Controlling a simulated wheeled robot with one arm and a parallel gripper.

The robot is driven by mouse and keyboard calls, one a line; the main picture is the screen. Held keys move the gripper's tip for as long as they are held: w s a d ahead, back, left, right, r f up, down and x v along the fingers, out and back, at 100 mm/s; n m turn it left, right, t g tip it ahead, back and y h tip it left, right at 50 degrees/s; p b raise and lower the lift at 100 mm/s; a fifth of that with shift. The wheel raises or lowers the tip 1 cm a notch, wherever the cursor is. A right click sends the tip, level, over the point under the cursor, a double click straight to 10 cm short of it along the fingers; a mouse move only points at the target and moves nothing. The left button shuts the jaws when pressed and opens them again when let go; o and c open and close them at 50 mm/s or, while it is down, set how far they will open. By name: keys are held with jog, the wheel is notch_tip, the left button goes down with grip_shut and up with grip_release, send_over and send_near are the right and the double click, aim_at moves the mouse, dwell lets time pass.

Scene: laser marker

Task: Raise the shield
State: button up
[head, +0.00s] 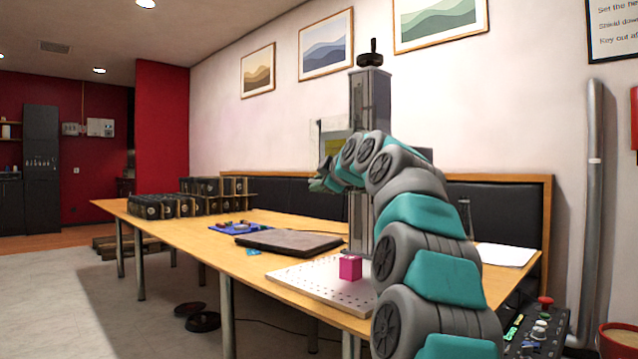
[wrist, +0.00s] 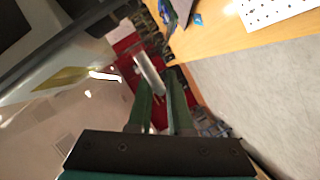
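The laser marker's grey column (head: 369,95) stands on the table, with a black knob on top. A pale panel with a yellowish window (head: 334,132), seemingly the shield, shows left of the column, partly hidden by my arm. In the wrist view a yellow-edged panel (wrist: 48,82) lies at the left. My gripper (head: 320,185) is beside the column, below the panel. Its two green fingers (wrist: 158,78) are apart in the wrist view. A whitish bar (wrist: 150,72) shows between their tips; I cannot tell whether they touch it.
A pink cube (head: 350,268) sits on a perforated plate (head: 310,284) below my arm. A closed dark laptop (head: 289,242), a blue mat (head: 240,228) and several black box-like units (head: 165,206) are further left on the table. A control panel (head: 537,330) is at the lower right.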

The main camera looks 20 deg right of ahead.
jog(key=o, duration=0.4)
jog(key=shift+c, duration=0.2)
jog(key=shift+s, duration=0.1)
jog(key=v, duration=0.7)
jog(key=shift+s, duration=0.25)
jog(key=shift+a, duration=0.1)
